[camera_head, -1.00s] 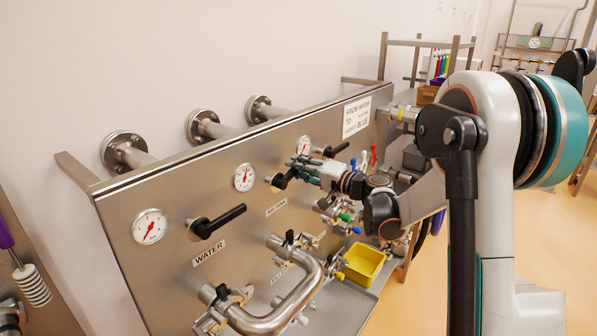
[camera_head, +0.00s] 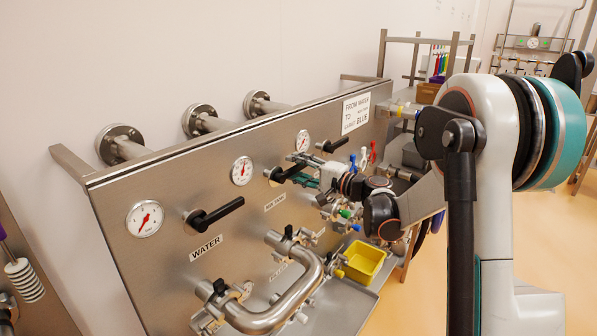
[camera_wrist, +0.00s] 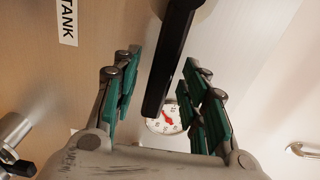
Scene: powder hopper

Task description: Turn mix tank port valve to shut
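The mix tank port valve has a black lever handle (camera_head: 285,174) on the steel panel, above a label (camera_head: 274,202) that seems to read MIX TANK. My gripper (camera_head: 306,170) is at this handle. In the wrist view the black handle (camera_wrist: 172,62) runs lengthwise between the green finger pads of my gripper (camera_wrist: 163,85). The fingers are spread, with a gap visible on both sides of the handle. Part of the TANK label (camera_wrist: 67,22) shows at the upper left there. The valve body behind the handle is mostly out of sight.
The WATER valve handle (camera_head: 214,215) and a bent steel pipe (camera_head: 285,300) are on the near panel. Another black handle (camera_head: 332,145) lies beyond my gripper. A yellow bin (camera_head: 363,262) sits on the shelf below. A dial gauge (camera_wrist: 166,118) shows behind the handle.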

